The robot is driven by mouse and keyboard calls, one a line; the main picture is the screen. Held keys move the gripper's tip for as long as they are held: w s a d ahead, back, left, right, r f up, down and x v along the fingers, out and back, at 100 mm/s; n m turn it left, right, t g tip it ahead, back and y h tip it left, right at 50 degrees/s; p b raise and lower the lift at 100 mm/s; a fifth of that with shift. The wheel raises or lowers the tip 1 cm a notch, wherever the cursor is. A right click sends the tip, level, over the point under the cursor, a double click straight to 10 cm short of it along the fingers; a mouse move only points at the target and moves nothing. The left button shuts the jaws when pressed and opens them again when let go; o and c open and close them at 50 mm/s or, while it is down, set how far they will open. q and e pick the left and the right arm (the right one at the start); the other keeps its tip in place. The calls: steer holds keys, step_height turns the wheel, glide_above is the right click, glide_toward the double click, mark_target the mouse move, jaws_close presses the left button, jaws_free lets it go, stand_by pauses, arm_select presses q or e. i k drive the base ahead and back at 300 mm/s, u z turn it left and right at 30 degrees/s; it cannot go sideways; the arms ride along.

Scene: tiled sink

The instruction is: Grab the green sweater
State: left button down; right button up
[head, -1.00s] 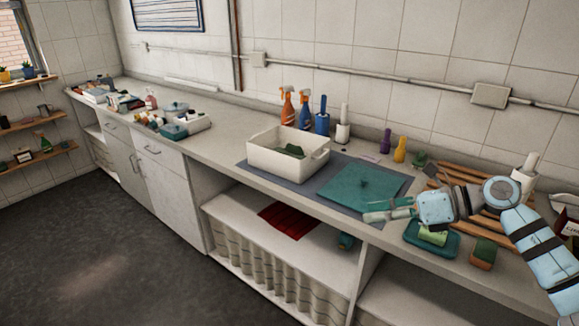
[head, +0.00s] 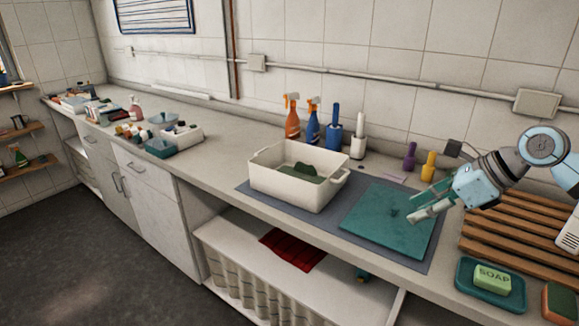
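A flat, square teal-green cloth (head: 388,222) lies on a grey mat, with a small dark mark near its middle. A dark green, crumpled cloth (head: 306,170) lies inside a white tub (head: 289,190) to its left. I cannot tell for certain which of the two is the sweater. My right gripper (head: 412,208) is over the right part of the teal cloth, its two fingers apart with nothing between them. It hides a little of that cloth's right side; I cannot tell its exact height. My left gripper is not in view.
The grey mat (head: 345,218) lies under the tub and the teal cloth. Spray bottles (head: 292,118) and brushes stand behind the tub. A wooden slatted rack (head: 510,240) and a soap dish (head: 474,290) are on the right. A red cloth (head: 293,249) lies on the shelf below.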

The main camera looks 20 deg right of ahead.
mark_target(300, 170)
steer(key=i, duration=1.3)
